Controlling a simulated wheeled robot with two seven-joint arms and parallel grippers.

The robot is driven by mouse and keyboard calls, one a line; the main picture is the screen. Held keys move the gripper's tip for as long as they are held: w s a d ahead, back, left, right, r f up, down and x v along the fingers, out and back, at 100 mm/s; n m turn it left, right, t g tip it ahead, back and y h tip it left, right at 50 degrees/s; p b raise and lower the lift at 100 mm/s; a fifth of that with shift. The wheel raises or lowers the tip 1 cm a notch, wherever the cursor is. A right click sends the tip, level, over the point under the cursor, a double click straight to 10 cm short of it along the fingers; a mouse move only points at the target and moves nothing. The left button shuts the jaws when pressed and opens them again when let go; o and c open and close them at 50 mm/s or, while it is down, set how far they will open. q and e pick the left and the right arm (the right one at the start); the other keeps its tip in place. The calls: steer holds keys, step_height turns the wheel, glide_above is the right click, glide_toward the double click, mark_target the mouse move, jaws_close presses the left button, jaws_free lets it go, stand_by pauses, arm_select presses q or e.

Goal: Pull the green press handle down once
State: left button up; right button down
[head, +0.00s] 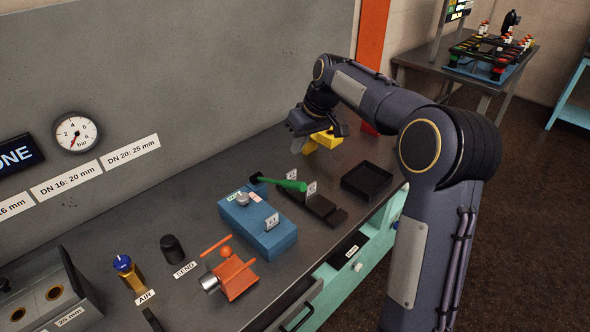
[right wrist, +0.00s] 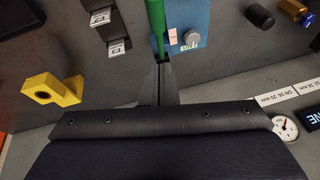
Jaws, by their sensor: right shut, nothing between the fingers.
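The green press handle (head: 285,184) lies low and roughly level behind the blue box on the bench, its thicker end to the right. It also shows in the right wrist view (right wrist: 155,18), at the top, just beyond my fingertips. My right gripper (head: 297,146) is shut and empty, above the bench and further back than the handle, beside the yellow block. In the right wrist view its closed fingers (right wrist: 162,70) point toward the handle; I cannot tell whether they touch it. My left gripper is not in view.
The blue box (head: 268,238) stands in front of the handle. A yellow block (head: 325,140), black tray (head: 367,181) and dark blocks (head: 325,209) lie to the right. An orange part (head: 236,277) lies to the left. The grey wall (head: 200,75) rises behind.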

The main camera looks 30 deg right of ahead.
steer(key=f, duration=0.2)
steer(key=f+p, duration=0.1)
steer(key=f, duration=0.1)
steer(key=a+f, duration=0.1)
steer(key=f, duration=0.2)
steer(key=shift+s+a, duration=0.1)
steer(key=shift+s+f, duration=0.2)
steer(key=shift+f, duration=0.3)
